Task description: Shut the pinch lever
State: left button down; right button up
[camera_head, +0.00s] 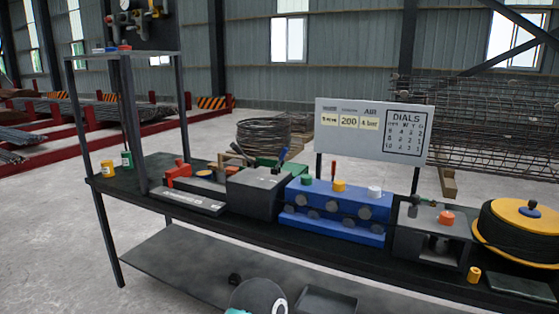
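Two upright levers show on the machine along the bench, and no label tells me which is the pinch lever. One with a dark blue grip (284,157) leans up to the right from the grey box (257,193). A thin one with a red tip (333,167) stands nearly upright behind the blue roller block (337,213), which carries green, yellow and grey knobs and several round rollers. I cannot tell whether either lever is open or shut. Neither gripper is clearly in view.
The dark bench (150,201) also holds a red clamp-like part (180,174), a grey unit with an orange knob (446,217) and a yellow-rimmed spool (483,225). A white sign (345,143) stands behind. Dark round and tray-like shapes show low in front.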

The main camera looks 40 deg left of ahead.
aim_at(283, 154)
jog(key=u, duration=0.5)
jog(key=i, duration=1.25)
jog(key=u, duration=0.2)
